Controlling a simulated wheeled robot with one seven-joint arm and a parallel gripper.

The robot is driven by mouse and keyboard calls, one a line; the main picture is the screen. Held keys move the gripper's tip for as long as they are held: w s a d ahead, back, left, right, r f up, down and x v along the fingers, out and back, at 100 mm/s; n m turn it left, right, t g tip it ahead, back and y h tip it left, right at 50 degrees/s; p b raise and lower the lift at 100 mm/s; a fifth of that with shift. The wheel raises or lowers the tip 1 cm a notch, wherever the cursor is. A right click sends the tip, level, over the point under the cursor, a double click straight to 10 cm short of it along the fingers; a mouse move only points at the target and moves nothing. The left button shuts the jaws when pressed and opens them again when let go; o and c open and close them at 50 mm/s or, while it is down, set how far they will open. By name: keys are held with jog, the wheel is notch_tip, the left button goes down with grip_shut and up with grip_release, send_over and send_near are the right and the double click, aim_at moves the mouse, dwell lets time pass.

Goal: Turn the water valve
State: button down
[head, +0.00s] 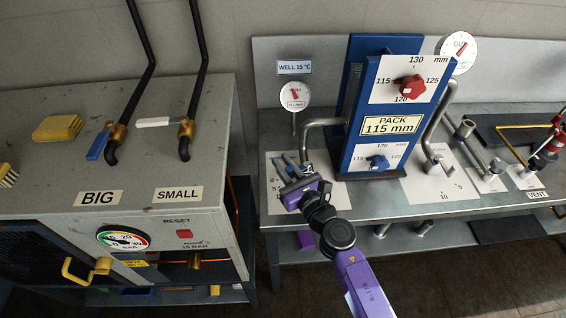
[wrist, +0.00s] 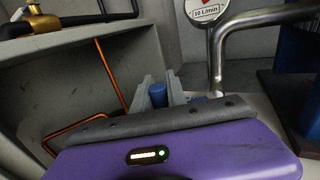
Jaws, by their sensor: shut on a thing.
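My gripper (head: 297,173) is over the white scale plate at the left end of the steel bench, at the foot of the bent steel water pipe (head: 318,123). In the wrist view its two grey fingers are shut on a small blue part (wrist: 158,95), which I take for the water valve's handle. The rest of the valve is hidden behind my gripper, so its angle cannot be read. The round flow gauge (head: 294,95) above it has a red needle and also shows in the wrist view (wrist: 206,9), marked 10 L/min.
The blue plate pack (head: 352,128), with a red knob (head: 411,86) and a blue knob (head: 378,162), stands close to the right. The grey cabinet (head: 190,113) with hoses and handles stands left, across a narrow gap.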

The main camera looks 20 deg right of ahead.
aim_at(291, 175)
jog(key=c, duration=1.3)
grip_release()
jog(key=shift+s+d+b, duration=0.15)
jog(key=shift+s+d, duration=0.1)
jog(key=shift+s, duration=1.7)
jog(key=shift+s+d+b, duration=0.15)
jog(key=shift+s+d, duration=0.05)
jog(key=shift+s, duration=1.75)
